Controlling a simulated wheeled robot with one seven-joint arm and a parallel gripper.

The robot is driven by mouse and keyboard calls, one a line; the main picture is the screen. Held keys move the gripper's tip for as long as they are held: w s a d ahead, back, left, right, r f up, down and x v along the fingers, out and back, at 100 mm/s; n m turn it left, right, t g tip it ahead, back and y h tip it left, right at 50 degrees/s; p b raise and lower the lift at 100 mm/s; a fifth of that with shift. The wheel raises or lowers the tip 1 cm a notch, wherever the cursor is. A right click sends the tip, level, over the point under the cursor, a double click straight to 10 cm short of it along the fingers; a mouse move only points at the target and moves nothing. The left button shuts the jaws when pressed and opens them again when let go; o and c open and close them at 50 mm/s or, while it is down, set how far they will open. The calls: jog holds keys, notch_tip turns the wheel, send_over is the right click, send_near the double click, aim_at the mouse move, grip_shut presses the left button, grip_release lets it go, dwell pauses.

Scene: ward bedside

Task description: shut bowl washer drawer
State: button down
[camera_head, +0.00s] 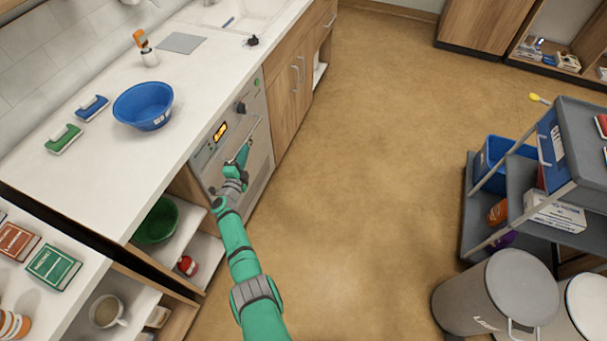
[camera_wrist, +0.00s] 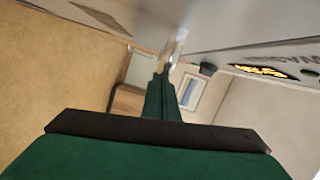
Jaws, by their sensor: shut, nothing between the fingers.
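The bowl washer (camera_head: 234,142) is the grey-white front panel under the counter, with a lit orange display, a dark knob and a green button. Its front looks flush with the cabinets, and I see no drawer standing out. My gripper (camera_head: 243,154) is at the washer's front, just below the display and near a long bar handle. In the wrist view my gripper (camera_wrist: 171,65) is shut, its tips by a pale metal bar (camera_wrist: 174,45). Whether they touch it I cannot tell. The washer's display also shows in the wrist view (camera_wrist: 262,71).
A blue bowl (camera_head: 144,106) stands on the white counter (camera_head: 105,170) above. A green bowl (camera_head: 157,220) sits on an open shelf left of the washer. A grey cart (camera_head: 577,200) and bins (camera_head: 497,291) stand at the right. The floor (camera_head: 370,150) between is clear.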

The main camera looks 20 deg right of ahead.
jog(key=s+r, duration=0.1)
jog(key=s, duration=1)
jog(key=shift+s+a, duration=0.15)
jog(key=shift+a, duration=0.15)
jog(key=shift+d, duration=0.1)
jog(key=s+d+r+n+t+y, duration=0.1)
jog(key=s+d+n, duration=0.25)
jog(key=s, duration=0.55)
jog(key=s+d+n+t+y, duration=0.15)
jog(key=s+n, duration=0.25)
jog(key=s, duration=0.6)
jog(key=s+d+r+n+y, duration=0.1)
jog(key=s+d+n+y, duration=0.2)
jog(key=s, duration=0.6)
jog(key=s+a+r+n+g, duration=0.1)
jog(key=s+r+n, duration=0.2)
jog(key=s, duration=0.5)
jog(key=s+a+r+n+g+y, duration=0.1)
jog(key=s+a+r+n, duration=0.1)
jog(key=s+r, duration=0.4)
jog(key=s+a+r+n+g, duration=0.1)
jog(key=s+r+n, duration=0.3)
jog(key=s, duration=0.7)
jog(key=shift+s+a+r+n, duration=0.15)
jog(key=shift+s+r+n, duration=0.1)
jog(key=shift+r+n, duration=0.2)
